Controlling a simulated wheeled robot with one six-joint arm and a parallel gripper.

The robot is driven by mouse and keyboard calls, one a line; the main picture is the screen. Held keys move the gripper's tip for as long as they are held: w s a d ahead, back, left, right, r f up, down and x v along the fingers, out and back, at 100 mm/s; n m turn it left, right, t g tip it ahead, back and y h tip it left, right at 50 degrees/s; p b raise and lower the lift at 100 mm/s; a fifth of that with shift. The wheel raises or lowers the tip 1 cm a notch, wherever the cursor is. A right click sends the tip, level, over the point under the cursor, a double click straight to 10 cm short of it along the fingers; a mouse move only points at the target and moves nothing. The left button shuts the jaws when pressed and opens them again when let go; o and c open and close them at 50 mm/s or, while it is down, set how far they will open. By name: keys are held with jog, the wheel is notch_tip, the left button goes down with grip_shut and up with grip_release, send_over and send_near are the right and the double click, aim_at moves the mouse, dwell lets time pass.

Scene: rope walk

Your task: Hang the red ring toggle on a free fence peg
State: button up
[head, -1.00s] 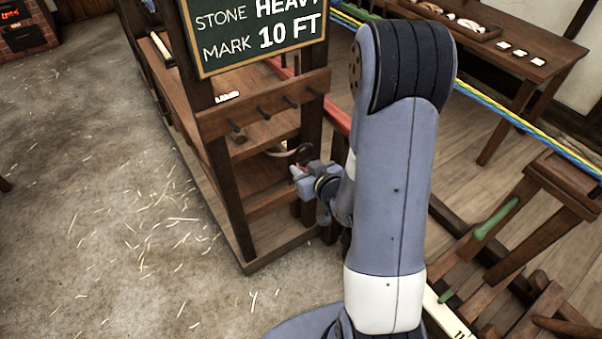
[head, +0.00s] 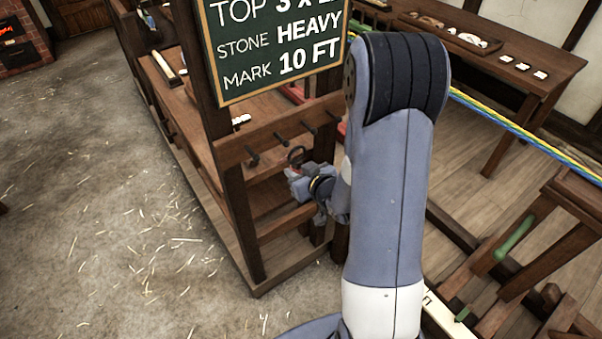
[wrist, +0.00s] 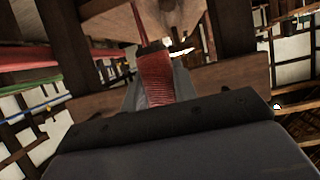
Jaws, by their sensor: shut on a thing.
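The red ring toggle shows in the wrist view as a ribbed red grip (wrist: 155,78) between my fingers, with a thin red strand running up from it. Several dark pegs (head: 281,140) stick out of a wooden rail (head: 228,154), and those I see look bare. My gripper hides part of the toggle.
A chalkboard sign (head: 278,50) hangs on the post above the rail. A wooden shelf frame (head: 255,265) stands below it. Blue and yellow ropes (head: 520,132) stretch across at the right, near a wooden table (head: 530,72). The straw-strewn floor at left is open.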

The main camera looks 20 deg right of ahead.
aim_at(299, 169)
jog(key=r+x, duration=0.1)
jog(key=x, duration=0.6)
jog(key=shift+w+a+r+b, duration=0.2)
jog(key=shift+w+a+b, duration=0.05)
jog(key=shift+b, duration=0.05)
dwell(0.3)
dwell(0.7)
jog(key=o, duration=1.1)
jog(key=shift+c, duration=0.2)
jog(key=shift+s, duration=0.1)
jog(key=b+v, duration=0.1)
jog(key=v, duration=0.9)
jog(key=shift+s+d+r, duration=0.1)
jog(key=shift+s+d, duration=0.05)
jog(key=shift+s, duration=0.15)
